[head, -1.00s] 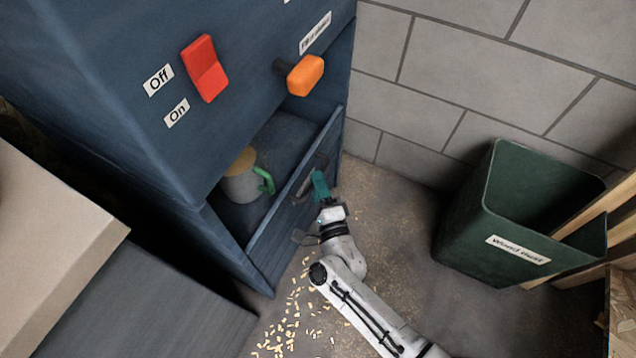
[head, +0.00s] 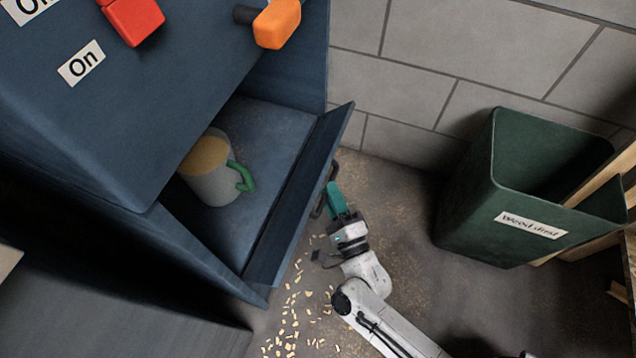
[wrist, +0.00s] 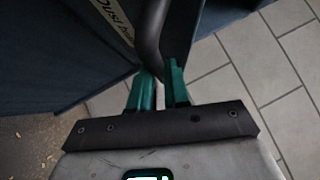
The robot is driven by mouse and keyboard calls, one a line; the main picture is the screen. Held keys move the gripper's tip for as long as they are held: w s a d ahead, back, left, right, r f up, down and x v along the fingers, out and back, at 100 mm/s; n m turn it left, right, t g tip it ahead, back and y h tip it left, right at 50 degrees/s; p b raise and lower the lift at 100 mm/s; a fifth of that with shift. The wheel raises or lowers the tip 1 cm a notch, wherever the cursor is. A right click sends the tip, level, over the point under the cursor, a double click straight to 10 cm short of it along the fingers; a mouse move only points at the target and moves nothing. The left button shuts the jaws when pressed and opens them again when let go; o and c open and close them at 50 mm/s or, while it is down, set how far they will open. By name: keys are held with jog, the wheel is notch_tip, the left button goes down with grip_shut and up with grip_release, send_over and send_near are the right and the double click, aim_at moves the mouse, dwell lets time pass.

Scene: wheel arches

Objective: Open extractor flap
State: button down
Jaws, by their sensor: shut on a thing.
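The extractor flap (head: 298,200) on the blue cabinet is tilted outward, open at its top. A dark bar handle (head: 318,205) is on its outer face. My gripper (head: 334,192) is at this handle, and its green fingers are shut on it. In the wrist view the handle (wrist: 151,40) runs down between the two green fingertips (wrist: 160,88). Part of the handle is hidden behind the fingers. Inside the opening a grey container with a tan top and a green handle (head: 213,182) stands on the compartment floor.
An orange knob (head: 277,24) and a red switch (head: 134,18) are on the cabinet front above. A green wood dust bin (head: 530,190) stands to the right by the block wall (head: 450,70). Wood chips (head: 290,310) lie on the floor below the flap.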

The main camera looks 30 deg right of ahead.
notch_tip(320, 180, down, 8)
jog(key=w+a+m+t+h+b, duration=0.1)
jog(key=m+h+b, duration=0.3)
jog(key=m, duration=0.5)
jog(key=shift+w+a+t+h, duration=0.2)
jog(key=shift+a+t+h, duration=0.05)
jog(key=shift+t+h, duration=0.75)
jog(key=shift+f, duration=0.1)
jog(key=c, duration=1.2)
grip_release()
jog(key=shift+o, duration=0.4)
jog(key=shift+s+d+f+h, duration=0.15)
jog(key=shift+s+d+h, duration=0.15)
jog(key=shift+d, duration=0.05)
